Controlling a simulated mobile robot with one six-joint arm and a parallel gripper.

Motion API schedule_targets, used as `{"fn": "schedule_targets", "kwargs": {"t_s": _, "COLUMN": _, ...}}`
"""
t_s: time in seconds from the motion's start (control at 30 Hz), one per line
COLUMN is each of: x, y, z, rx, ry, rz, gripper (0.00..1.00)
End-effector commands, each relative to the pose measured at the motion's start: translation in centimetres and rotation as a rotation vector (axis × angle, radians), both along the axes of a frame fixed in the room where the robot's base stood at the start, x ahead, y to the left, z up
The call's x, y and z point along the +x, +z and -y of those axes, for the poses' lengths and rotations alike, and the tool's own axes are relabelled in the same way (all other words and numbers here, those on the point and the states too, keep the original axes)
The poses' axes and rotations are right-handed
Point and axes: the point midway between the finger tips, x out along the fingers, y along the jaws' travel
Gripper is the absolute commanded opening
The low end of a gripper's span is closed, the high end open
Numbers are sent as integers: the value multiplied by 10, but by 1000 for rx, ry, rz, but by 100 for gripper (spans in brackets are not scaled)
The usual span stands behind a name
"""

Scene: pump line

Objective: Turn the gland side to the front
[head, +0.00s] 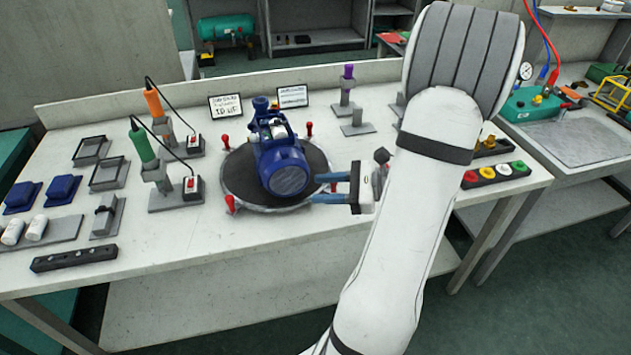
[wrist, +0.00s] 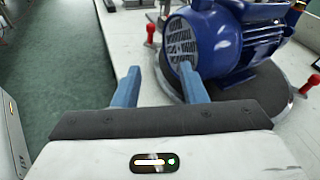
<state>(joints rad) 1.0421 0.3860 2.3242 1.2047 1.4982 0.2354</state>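The blue pump (head: 281,160) stands on a round dark turntable (head: 230,177) in the middle of the bench. Its round grilled motor end faces the front; in the wrist view the pump (wrist: 222,42) fills the upper right. Red knobs stand around the turntable rim; one front-left knob (head: 231,203) shows clearly. My gripper (head: 322,187) is at the right front edge of the turntable, its blue fingers apart, pointing left. In the wrist view the gripper (wrist: 158,78) is open with nothing visible held between the fingers. A red knob (wrist: 150,30) shows beyond the fingers.
Two driver tools with green (head: 142,146) and orange (head: 153,103) handles stand left of the turntable. Two small signs stand behind it.

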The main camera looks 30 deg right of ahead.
Motion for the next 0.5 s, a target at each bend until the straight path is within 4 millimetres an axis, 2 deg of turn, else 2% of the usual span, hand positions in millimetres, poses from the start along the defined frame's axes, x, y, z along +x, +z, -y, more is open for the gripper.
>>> {"fn": "schedule_targets", "kwargs": {"t_s": 0.03, "x": -2, "y": -24, "z": 26, "rx": 76, "ry": -103, "rz": 8, "gripper": 38}}
{"fn": "schedule_targets", "kwargs": {"t_s": 0.1, "x": -5, "y": -36, "z": 53, "rx": 156, "ry": -211, "rz": 26, "gripper": 38}}
{"fn": "schedule_targets", "kwargs": {"t_s": 0.2, "x": -10, "y": -48, "z": 81, "rx": 229, "ry": -318, "rz": 49, "gripper": 38}}
{"fn": "schedule_targets", "kwargs": {"t_s": 0.33, "x": -12, "y": -53, "z": 96, "rx": 271, "ry": -379, "rz": 65, "gripper": 38}}
{"fn": "schedule_targets", "kwargs": {"t_s": 0.5, "x": 5, "y": -52, "z": 88, "rx": 274, "ry": -383, "rz": 66, "gripper": 38}}
